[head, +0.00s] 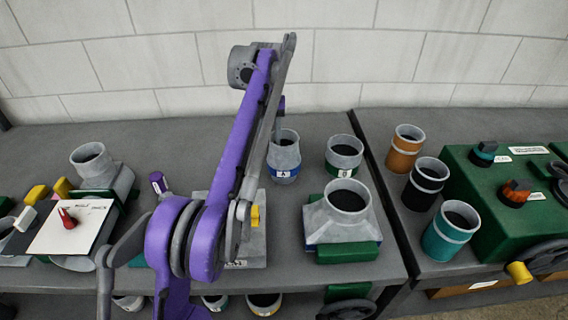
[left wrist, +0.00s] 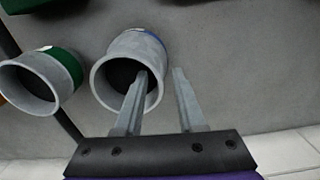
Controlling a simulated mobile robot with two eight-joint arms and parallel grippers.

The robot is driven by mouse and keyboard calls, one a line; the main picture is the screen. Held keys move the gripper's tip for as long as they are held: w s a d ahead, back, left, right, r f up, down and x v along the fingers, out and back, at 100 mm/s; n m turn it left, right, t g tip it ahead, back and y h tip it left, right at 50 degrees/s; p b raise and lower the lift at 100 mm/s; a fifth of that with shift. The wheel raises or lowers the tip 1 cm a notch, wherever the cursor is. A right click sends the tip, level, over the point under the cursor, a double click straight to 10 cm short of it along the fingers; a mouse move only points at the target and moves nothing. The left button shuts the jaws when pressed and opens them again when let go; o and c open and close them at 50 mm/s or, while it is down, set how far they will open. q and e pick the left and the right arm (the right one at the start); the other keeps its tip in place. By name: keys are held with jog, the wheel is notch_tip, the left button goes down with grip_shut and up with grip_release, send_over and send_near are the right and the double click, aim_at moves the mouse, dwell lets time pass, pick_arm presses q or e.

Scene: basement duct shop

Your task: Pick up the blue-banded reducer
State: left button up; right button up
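The blue-banded reducer (head: 284,160) is a grey, open-topped fitting with a blue band and a dark letter on a white label. It stands upright on the grey bench, partly hidden by my arm. My left gripper (head: 279,118) is above its rim, fingers pointing down. In the left wrist view the reducer (left wrist: 101,84) shows its open mouth and a bit of blue band. My left gripper (left wrist: 161,72) is open there, one finger across the mouth and the other outside the rim. Whether either touches is unclear. My right gripper is not in view.
A green-banded reducer (head: 343,158) stands close on the right. A square-based grey fitting (head: 347,205) sits in front of it. Orange (head: 404,150), black (head: 425,185) and teal (head: 450,232) banded pieces stand on the right bench by a green box (head: 490,180).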

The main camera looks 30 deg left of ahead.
pick_arm(q)
jog(key=shift+f, duration=0.1)
grip_shut()
dwell(1.4)
